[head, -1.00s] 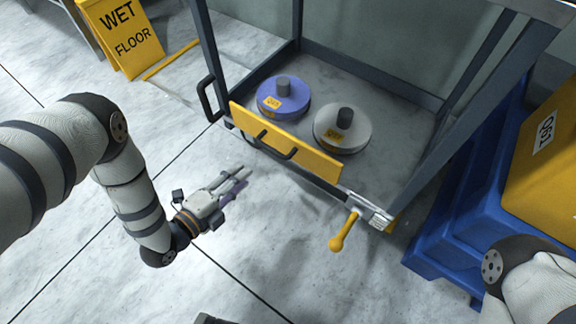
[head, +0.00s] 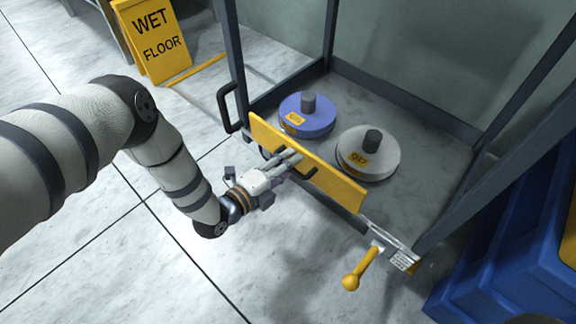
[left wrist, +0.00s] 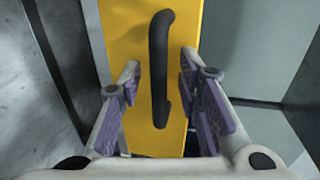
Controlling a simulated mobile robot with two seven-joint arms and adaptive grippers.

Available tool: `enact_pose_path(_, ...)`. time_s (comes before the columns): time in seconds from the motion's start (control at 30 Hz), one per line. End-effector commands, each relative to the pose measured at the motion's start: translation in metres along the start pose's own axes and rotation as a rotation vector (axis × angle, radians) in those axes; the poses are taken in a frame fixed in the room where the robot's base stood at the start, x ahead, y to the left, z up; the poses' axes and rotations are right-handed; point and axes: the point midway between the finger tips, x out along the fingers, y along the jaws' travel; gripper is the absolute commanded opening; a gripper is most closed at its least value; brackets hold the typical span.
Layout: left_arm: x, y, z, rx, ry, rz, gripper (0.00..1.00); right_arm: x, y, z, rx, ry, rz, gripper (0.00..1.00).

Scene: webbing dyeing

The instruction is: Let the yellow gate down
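The yellow gate (head: 340,183) stands up along the front edge of the cart deck. My left gripper (head: 297,162) is at the gate's outer face. In the left wrist view the gripper (left wrist: 160,85) is open, with one purple-padded finger on each side of the handle and gaps showing. A yellow-knobbed lever (head: 352,281) sticks out below the gate's right end. My right gripper is out of view.
A blue spool (head: 307,118) and a white spool (head: 368,155) stand on the cart deck (head: 420,185) behind the gate. Blue crates (head: 490,270) are at the right. A yellow wet-floor sign (head: 152,40) stands at the back left. The floor before the cart is clear.

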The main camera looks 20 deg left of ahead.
Motion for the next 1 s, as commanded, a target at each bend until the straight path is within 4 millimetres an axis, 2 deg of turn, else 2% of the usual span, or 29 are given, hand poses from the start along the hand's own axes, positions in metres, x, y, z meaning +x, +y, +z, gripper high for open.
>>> enact_pose_path(0.03,0.000,0.000,0.000,0.000,0.000,0.000,0.25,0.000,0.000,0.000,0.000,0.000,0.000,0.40)
enact_pose_path(0.13,0.000,0.000,0.000,0.000,0.000,0.000,0.02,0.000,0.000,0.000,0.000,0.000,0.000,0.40)
enact_pose_path(0.17,0.000,0.000,0.000,0.000,0.000,0.000,0.00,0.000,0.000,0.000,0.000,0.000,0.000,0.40)
enact_pose_path(0.63,-0.004,0.004,-0.002,0.000,0.003,-0.050,0.00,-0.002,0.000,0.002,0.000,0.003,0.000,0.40)
enact_pose_path(0.8,-0.009,0.010,-0.003,0.001,0.005,-0.137,0.00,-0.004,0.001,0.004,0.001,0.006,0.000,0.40)
enact_pose_path(1.0,-0.017,0.024,-0.003,-0.002,0.005,-0.131,0.00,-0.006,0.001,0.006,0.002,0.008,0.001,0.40)
